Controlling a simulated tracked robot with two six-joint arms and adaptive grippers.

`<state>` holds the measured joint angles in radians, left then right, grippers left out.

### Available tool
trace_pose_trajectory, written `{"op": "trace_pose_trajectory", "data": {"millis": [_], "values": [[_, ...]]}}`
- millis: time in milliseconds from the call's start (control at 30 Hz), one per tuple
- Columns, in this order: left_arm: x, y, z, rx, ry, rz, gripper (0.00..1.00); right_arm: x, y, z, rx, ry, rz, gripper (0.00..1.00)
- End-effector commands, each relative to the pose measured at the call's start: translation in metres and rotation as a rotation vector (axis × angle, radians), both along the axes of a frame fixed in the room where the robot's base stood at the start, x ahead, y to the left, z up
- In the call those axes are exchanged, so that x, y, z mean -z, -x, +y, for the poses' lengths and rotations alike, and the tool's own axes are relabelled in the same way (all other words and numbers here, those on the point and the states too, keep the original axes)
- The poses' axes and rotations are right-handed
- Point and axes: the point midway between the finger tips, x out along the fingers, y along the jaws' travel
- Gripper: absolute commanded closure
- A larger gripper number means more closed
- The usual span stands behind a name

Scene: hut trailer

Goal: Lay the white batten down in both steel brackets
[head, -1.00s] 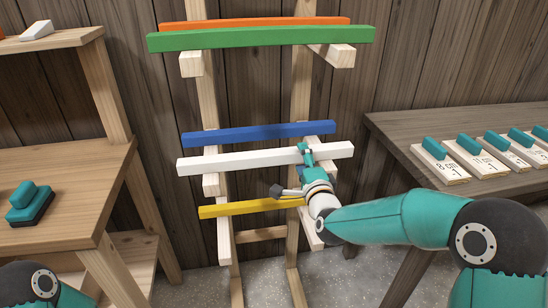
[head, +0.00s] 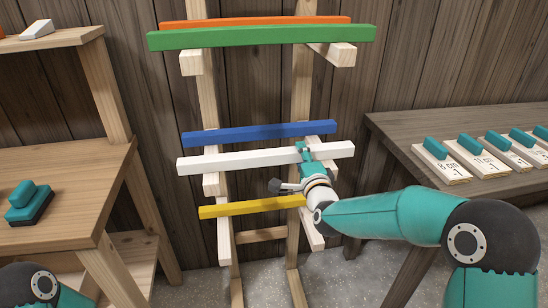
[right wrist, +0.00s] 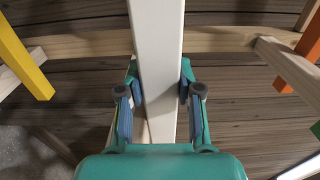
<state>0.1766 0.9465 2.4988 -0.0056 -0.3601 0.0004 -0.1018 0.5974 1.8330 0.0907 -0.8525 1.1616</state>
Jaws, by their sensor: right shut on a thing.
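The white batten (head: 240,160) lies level across the front of a wooden rack in the head view, in front of the blue batten. My right gripper (head: 304,152) is at the batten, right of its middle. In the right wrist view the batten (right wrist: 156,50) runs up between the two fingers of the right gripper (right wrist: 160,100), which are shut on it. My left gripper is out of view; only part of my left arm shows at the lower left. No steel brackets can be made out.
The blue batten (head: 255,134) is just behind the white one. The yellow batten (head: 250,206) lies lower; the green batten (head: 260,38) and orange batten (head: 270,24) lie higher. A wooden bench (head: 60,170) stands left, a dark table (head: 400,135) with labelled blocks right.

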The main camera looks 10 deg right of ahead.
Motion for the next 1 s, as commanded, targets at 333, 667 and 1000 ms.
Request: {"op": "trace_pose_trajectory", "data": {"millis": [333, 667, 1000], "values": [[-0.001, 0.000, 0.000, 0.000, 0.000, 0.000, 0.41, -0.007, 0.000, 0.000, 0.000, -0.001, 0.002, 1.00], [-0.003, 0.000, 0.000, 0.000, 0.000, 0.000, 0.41, -0.021, 0.000, 0.000, 0.000, -0.002, 0.001, 1.00], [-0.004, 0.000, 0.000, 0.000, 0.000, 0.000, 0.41, -0.034, 0.000, 0.000, 0.000, -0.001, 0.000, 1.00]]}}
